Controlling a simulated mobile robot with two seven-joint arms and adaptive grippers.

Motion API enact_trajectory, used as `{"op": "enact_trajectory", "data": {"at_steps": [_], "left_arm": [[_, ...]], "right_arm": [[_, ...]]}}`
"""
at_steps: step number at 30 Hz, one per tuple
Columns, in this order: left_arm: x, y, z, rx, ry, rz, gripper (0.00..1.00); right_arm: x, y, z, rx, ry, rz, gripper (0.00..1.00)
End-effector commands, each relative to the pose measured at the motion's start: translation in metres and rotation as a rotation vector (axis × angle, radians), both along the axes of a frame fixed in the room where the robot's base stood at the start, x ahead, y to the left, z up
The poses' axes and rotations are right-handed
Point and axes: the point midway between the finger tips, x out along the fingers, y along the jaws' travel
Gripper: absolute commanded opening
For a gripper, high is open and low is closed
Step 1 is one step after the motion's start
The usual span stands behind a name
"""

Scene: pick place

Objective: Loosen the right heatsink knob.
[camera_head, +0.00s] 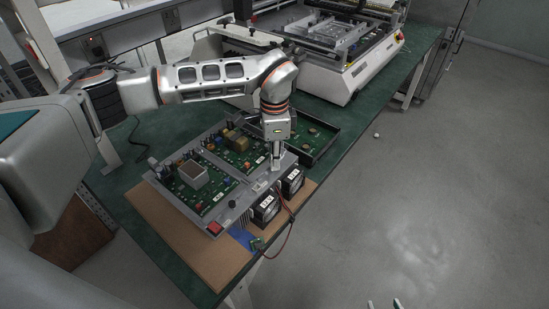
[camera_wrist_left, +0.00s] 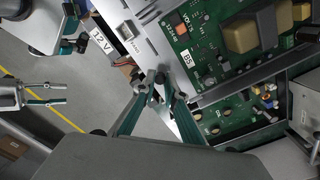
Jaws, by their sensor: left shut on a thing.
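The right heatsink knob (camera_wrist_left: 161,77) is a small dark knob on the grey metal edge of the board assembly. My left gripper (camera_head: 276,172) points down at this edge, and its fingers (camera_wrist_left: 160,88) are closed around the knob in the wrist view. The gripper hides the knob in the head view. Another black knob (camera_head: 232,204) sits uncovered further left along the same grey heatsink bar (camera_head: 245,198). My right gripper (camera_head: 384,303) barely shows at the bottom edge of the head view. In the wrist view it appears open and empty, away from the assembly (camera_wrist_left: 60,93).
Two black fans (camera_head: 265,209) (camera_head: 292,183) stand beside the bar, with red and black wires (camera_head: 287,240) running to a small green connector. A dark tray (camera_head: 328,140) with a green board lies behind. A large white machine (camera_head: 335,75) fills the table's back.

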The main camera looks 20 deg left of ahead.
Motion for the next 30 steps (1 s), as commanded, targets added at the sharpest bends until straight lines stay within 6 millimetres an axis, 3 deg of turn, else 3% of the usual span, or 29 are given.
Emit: {"op": "enact_trajectory", "data": {"at_steps": [4,6,7,20,30], "left_arm": [[-0.001,0.000,-0.002,0.001,0.004,-0.001,0.00],[-0.001,0.000,-0.002,0.001,0.004,-0.001,0.25],[-0.001,0.000,-0.002,0.001,0.004,-0.001,0.29],[0.000,0.000,0.006,0.000,0.000,-0.002,0.29],[0.000,0.000,0.068,0.000,-0.002,-0.001,0.29]], "right_arm": [[0.000,0.000,0.000,0.000,0.000,0.000,0.40],[0.000,0.000,0.000,0.000,0.000,0.000,0.40],[0.000,0.000,0.000,0.000,0.000,0.000,0.40],[0.000,-0.001,-0.001,-0.004,0.001,0.001,0.40],[0.000,0.000,0.000,-0.001,0.000,0.001,0.40]]}}
